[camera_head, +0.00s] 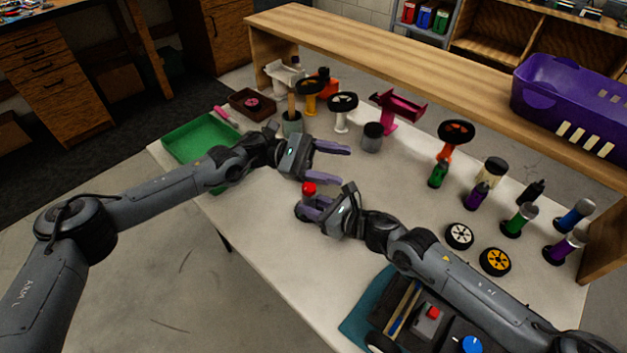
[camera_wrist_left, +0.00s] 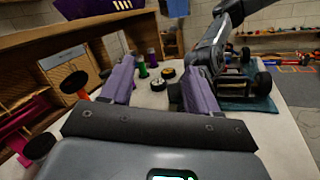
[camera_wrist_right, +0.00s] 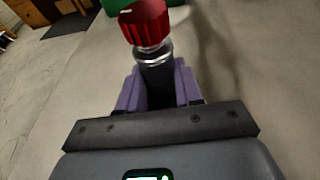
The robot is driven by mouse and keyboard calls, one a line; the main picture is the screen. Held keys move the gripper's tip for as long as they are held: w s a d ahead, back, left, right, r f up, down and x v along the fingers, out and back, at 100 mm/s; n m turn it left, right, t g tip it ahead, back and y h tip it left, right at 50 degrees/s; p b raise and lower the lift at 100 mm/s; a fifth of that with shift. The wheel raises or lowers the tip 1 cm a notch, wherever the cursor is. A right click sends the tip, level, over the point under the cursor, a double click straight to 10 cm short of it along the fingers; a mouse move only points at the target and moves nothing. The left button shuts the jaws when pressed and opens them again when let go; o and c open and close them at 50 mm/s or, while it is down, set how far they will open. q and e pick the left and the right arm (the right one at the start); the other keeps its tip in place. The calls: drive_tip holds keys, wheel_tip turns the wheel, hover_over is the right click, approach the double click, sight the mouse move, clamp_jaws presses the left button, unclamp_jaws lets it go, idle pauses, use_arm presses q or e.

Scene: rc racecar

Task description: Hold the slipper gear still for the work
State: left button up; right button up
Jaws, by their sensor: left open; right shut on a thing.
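My right gripper (camera_head: 312,208) is shut on a dark cylindrical piece with a red ribbed top (camera_head: 309,188). In the right wrist view, the red top (camera_wrist_right: 145,24) and a silver collar stand above the dark shaft (camera_wrist_right: 157,85), between the purple fingers. I cannot tell whether this piece is the slipper gear. My left gripper (camera_head: 334,162) is open and empty, just above it in the head view. The left wrist view shows clear space between its fingers (camera_wrist_left: 160,88). The car chassis (camera_head: 418,320) lies on a teal mat (camera_head: 362,308) at the lower right, partly behind my right arm.
A white-hub wheel (camera_head: 459,236) and a yellow-hub wheel (camera_head: 495,262) lie right of my right gripper. Coloured-handled tools and stands with black rings line the table's back. A green tray (camera_head: 190,138) is at the left. A wooden shelf (camera_head: 400,72) holds a purple crate (camera_head: 565,95).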

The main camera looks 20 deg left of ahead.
use_arm(q)
drive_tip(key=t+h, duration=0.1)
drive_tip(key=t, duration=0.2)
drive_tip(key=n+t+y, duration=1.5)
drive_tip(key=n, duration=0.4)
approach(309, 189)
drive_tip(key=shift+w+a, duration=0.1)
drive_tip(key=shift+w, duration=0.25)
drive_tip(key=x, duration=1.1)
drive_tip(key=shift+w+f, duration=0.15)
drive_tip(key=shift+w, duration=0.1)
drive_tip(key=c, duration=1)
drive_tip(key=shift+o, duration=0.2)
